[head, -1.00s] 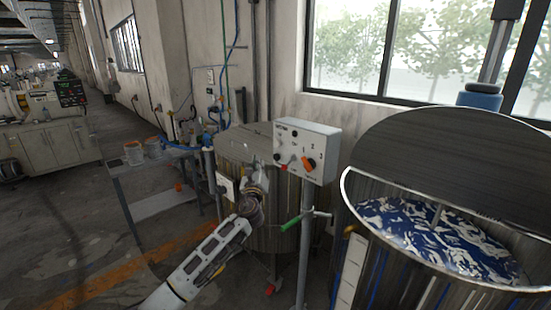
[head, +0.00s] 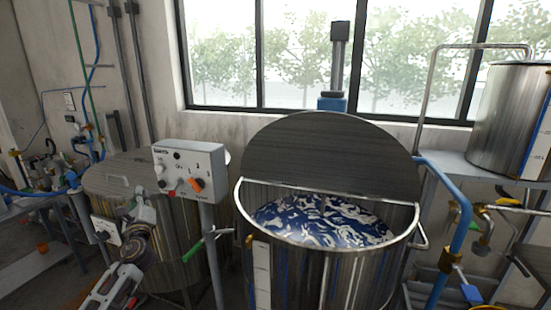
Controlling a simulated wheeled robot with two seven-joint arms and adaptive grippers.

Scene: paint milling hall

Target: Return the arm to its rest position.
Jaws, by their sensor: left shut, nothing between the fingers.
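My left arm comes in from the lower left of the head view. My left gripper (head: 143,207) is shut and empty. In the picture it lies in front of the closed steel vat, to the left of and below the control box. I cannot tell whether it touches anything. My right gripper is out of view.
The control box (head: 190,166) on its post has an orange knob. A closed steel vat (head: 180,258) stands behind it. An open vat (head: 290,275) with blue and white paint stands at centre, its lid raised. Blue pipes and valves (head: 483,222) crowd the right.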

